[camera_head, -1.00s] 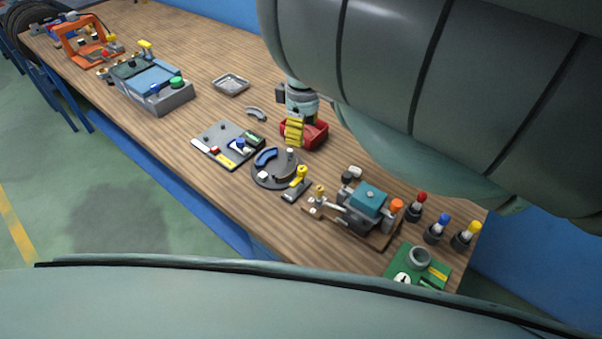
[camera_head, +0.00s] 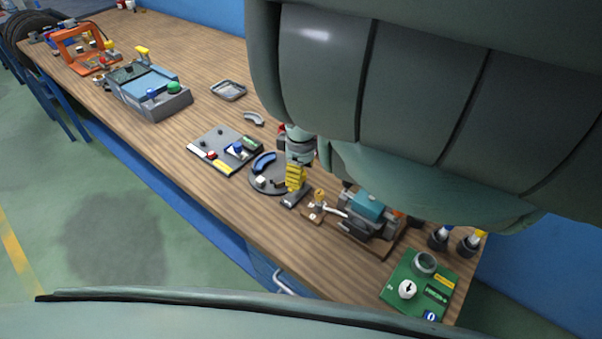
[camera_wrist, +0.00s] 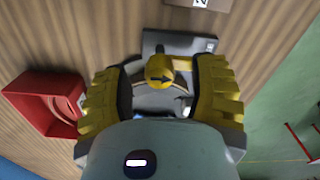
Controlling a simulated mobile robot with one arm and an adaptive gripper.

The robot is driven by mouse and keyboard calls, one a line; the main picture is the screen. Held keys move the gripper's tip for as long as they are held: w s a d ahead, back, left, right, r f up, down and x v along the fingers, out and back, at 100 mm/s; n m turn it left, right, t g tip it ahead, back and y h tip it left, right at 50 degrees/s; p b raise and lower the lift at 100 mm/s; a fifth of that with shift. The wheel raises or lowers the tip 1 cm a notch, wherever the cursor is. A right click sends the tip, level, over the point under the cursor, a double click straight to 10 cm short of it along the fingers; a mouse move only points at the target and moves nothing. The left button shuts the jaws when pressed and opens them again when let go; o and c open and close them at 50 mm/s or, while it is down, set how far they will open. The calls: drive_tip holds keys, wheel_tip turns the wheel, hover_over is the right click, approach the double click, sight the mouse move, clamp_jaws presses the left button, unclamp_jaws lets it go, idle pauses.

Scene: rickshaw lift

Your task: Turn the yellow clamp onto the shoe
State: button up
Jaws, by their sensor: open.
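The yellow clamp (camera_wrist: 159,70) sits on a small grey base (camera_wrist: 178,42) in the wrist view, its knob marked with a dark arrow. My gripper (camera_wrist: 160,82) is open, with a yellow ribbed finger on either side of the knob. A gap shows on both sides, and the height above it is hard to tell. In the head view my gripper (camera_head: 295,184) covers the clamp, and part of its grey base (camera_head: 292,201) shows. The blue curved shoe (camera_head: 264,162) lies on the round dark plate (camera_head: 256,184) just left of my gripper. My gripper hides part of the plate.
A red bin (camera_wrist: 38,92) stands left of my gripper in the wrist view. In the head view, a teal-topped device (camera_head: 367,207) stands close at right. A grey board (camera_head: 222,143) lies left of the round plate. A green panel (camera_head: 415,285) lies at the front right.

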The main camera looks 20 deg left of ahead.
drive_tip(key=shift+d+f, duration=0.1)
drive_tip(key=shift+f, duration=0.25)
clamp_jaws()
idle(0.5)
